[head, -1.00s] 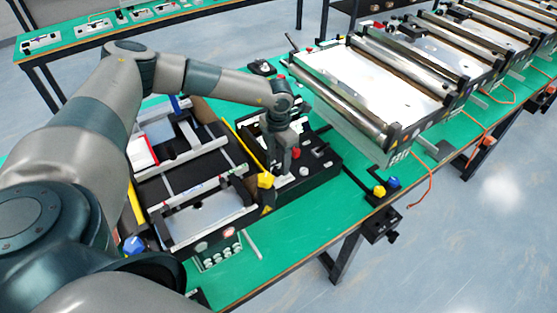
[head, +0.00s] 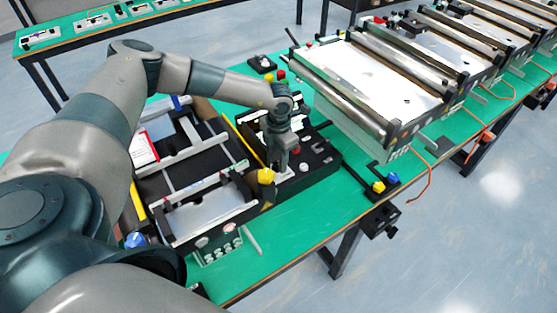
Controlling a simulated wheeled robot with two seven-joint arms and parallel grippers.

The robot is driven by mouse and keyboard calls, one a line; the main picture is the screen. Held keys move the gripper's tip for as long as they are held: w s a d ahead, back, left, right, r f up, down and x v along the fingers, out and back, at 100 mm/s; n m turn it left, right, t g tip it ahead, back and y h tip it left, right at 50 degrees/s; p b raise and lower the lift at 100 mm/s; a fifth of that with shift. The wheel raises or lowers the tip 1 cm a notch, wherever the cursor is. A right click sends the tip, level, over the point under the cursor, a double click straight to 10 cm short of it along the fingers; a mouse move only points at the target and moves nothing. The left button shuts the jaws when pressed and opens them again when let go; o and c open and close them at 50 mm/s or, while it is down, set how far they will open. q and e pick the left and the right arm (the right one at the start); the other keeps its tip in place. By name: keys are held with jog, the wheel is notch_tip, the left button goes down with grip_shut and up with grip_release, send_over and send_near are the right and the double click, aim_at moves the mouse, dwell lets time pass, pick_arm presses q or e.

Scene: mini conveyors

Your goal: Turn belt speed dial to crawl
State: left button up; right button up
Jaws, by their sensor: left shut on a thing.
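A black control box (head: 318,158) lies on the green bench, right of the near mini conveyor. My left gripper (head: 279,170) points down over the left part of this box, with its fingers together at the box top. It is shut on the belt speed dial, which the fingers hide, so the dial's setting cannot be read. A red button (head: 296,150) and a pale round knob (head: 304,167) show just right of the fingers. My right gripper is not in view.
A yellow knob (head: 265,176) stands close to the left of my gripper. The near conveyor frame (head: 190,205) fills the left. Larger roller conveyors (head: 375,80) stand at right. The green bench (head: 300,215) is clear in front of the box.

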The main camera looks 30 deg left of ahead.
pick_arm(q)
jog(key=shift+f+m+b, duration=0.15)
jog(key=shift+m+b, duration=0.75)
jog(key=shift+b, duration=0.25)
jog(key=m+b, duration=0.4)
jog(key=shift+r+m+b, duration=0.2)
jog(key=shift+m+b, duration=1.1)
jog(key=shift+b, duration=0.25)
jog(key=o, duration=1)
jog(key=shift+s, duration=0.1)
jog(key=shift+o, duration=0.2)
jog(key=shift+r, duration=0.15)
